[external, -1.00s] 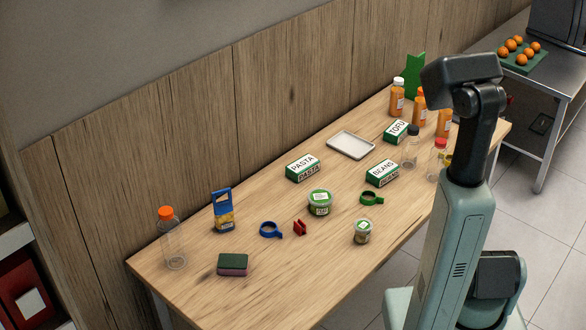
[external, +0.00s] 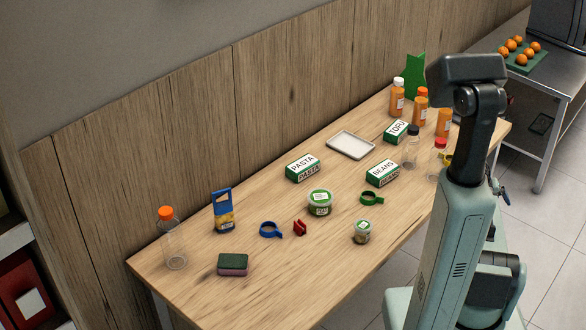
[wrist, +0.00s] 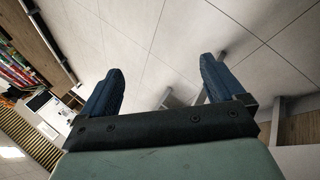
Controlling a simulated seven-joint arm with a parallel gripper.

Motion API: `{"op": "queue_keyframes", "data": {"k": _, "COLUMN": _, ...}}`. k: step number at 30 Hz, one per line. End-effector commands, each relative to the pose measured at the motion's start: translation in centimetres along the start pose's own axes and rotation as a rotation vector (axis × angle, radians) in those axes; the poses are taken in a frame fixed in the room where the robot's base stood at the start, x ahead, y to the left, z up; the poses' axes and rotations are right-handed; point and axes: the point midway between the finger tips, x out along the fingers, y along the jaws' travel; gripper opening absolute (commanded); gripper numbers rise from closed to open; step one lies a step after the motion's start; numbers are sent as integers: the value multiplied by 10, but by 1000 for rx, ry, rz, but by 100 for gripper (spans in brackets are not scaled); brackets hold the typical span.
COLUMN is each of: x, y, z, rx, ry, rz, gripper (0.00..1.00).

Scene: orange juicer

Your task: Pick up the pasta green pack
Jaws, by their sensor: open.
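The pasta pack (external: 302,167) is a green and white box lettered PASTA. It lies on the wooden table (external: 190,285) near the wall side, left of a white tray. My gripper (wrist: 160,88) shows in the wrist view with its two dark blue fingers spread apart and nothing between them. In the external view only a small part of my gripper (external: 500,190) shows behind my arm, at the right. It is well away from the pasta pack, and the rest of it is hidden by the arm.
A white tray (external: 351,145), a BEANS pack (external: 382,173) and a TOFU pack (external: 396,132) lie to the right of the pasta pack. A green-lidded tub (external: 319,202) stands in front of it. Orange bottles (external: 397,97) stand farther back. The table left of the pack is fairly clear.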

Motion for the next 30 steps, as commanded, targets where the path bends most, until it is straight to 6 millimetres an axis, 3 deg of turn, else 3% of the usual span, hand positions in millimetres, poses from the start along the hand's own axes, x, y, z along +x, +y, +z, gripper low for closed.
{"op": "queue_keyframes", "data": {"k": 1, "x": -7, "y": 20, "z": -17, "rx": 17, "ry": 21, "rz": 25, "gripper": 96}}
{"op": "queue_keyframes", "data": {"k": 9, "x": -59, "y": 119, "z": -80, "rx": 68, "ry": 114, "rz": 157, "gripper": 96}}
{"op": "queue_keyframes", "data": {"k": 13, "x": -90, "y": 158, "z": -107, "rx": 67, "ry": 150, "rz": 211, "gripper": 96}}
{"op": "queue_keyframes", "data": {"k": 18, "x": -134, "y": 189, "z": -138, "rx": 27, "ry": 184, "rz": 254, "gripper": 96}}
{"op": "queue_keyframes", "data": {"k": 23, "x": -184, "y": 188, "z": -172, "rx": -80, "ry": 210, "rz": 258, "gripper": 96}}
{"op": "queue_keyframes", "data": {"k": 26, "x": -219, "y": 162, "z": -194, "rx": -208, "ry": 223, "rz": 230, "gripper": 96}}
{"op": "queue_keyframes", "data": {"k": 30, "x": -261, "y": 108, "z": -214, "rx": -407, "ry": 239, "rz": 169, "gripper": 96}}
